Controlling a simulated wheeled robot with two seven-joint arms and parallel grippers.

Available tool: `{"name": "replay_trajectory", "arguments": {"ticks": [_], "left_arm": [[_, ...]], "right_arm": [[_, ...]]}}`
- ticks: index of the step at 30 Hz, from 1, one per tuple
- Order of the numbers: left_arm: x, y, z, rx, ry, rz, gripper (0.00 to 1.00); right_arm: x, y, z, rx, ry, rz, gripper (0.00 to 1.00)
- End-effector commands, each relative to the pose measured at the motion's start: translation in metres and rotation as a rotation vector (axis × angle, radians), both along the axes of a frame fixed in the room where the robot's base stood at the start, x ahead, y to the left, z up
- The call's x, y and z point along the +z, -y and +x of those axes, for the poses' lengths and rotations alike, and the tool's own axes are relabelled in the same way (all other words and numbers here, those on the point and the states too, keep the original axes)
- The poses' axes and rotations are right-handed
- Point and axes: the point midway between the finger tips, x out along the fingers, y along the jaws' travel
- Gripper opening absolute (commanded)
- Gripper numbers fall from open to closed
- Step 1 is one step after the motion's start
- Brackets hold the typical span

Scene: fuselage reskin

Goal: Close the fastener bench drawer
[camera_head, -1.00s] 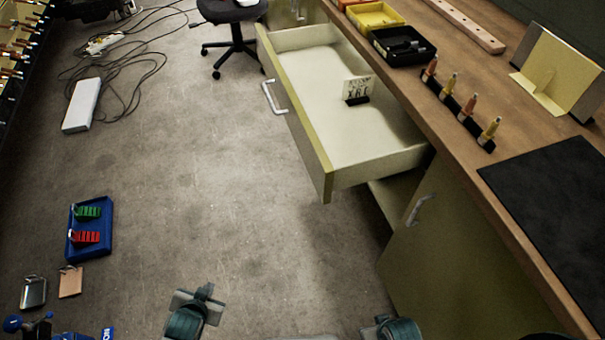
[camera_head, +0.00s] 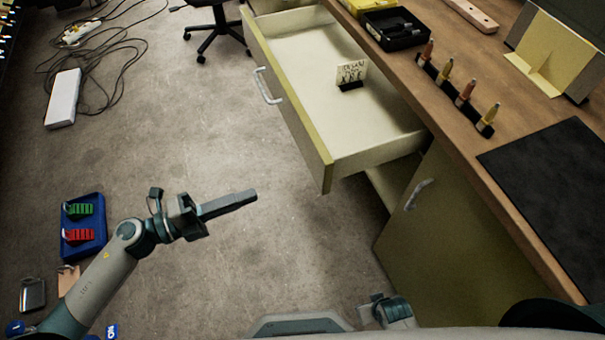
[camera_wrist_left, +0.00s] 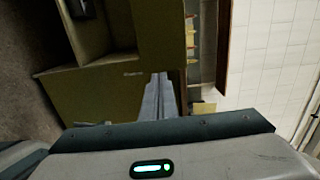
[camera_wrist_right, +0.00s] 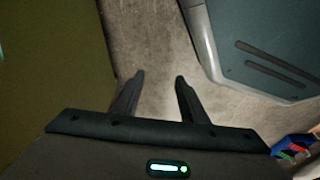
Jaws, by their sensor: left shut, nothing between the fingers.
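The fastener bench drawer stands pulled out; its pale front panel (camera_head: 291,115) and metal handle (camera_head: 267,87) face left in the head view. A small lettered card (camera_head: 352,72) on a black base stands inside it. My left gripper (camera_head: 252,195) is shut and empty, left of and nearer than the drawer's near front corner, apart from it. Its closed fingers (camera_wrist_left: 158,82) point towards olive cabinet panels in the left wrist view. My right gripper (camera_wrist_right: 159,79) is open and empty over the floor in the right wrist view; its fingers are not visible in the head view.
An olive cabinet door (camera_head: 435,235) stands below. A blue tray (camera_head: 84,226) lies on the floor at left. Floor before the drawer is clear.

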Motion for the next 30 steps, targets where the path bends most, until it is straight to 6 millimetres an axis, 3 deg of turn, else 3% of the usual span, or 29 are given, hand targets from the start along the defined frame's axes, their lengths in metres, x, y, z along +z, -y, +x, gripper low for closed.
{"name": "replay_trajectory", "arguments": {"ticks": [17, 23, 30], "left_arm": [[0.000, 0.006, -0.003, -0.027, 0.011, 0.013, 0.00], [0.002, 0.023, 0.002, -0.027, 0.011, 0.011, 0.00], [0.003, 0.060, 0.015, -0.026, 0.012, 0.010, 0.00]], "right_arm": [[-0.001, 0.000, -0.008, 0.000, -0.010, 0.000, 0.39], [-0.011, 0.001, -0.015, -0.001, -0.015, 0.001, 0.39], [-0.021, 0.000, -0.016, 0.000, 0.007, 0.005, 0.39]]}}
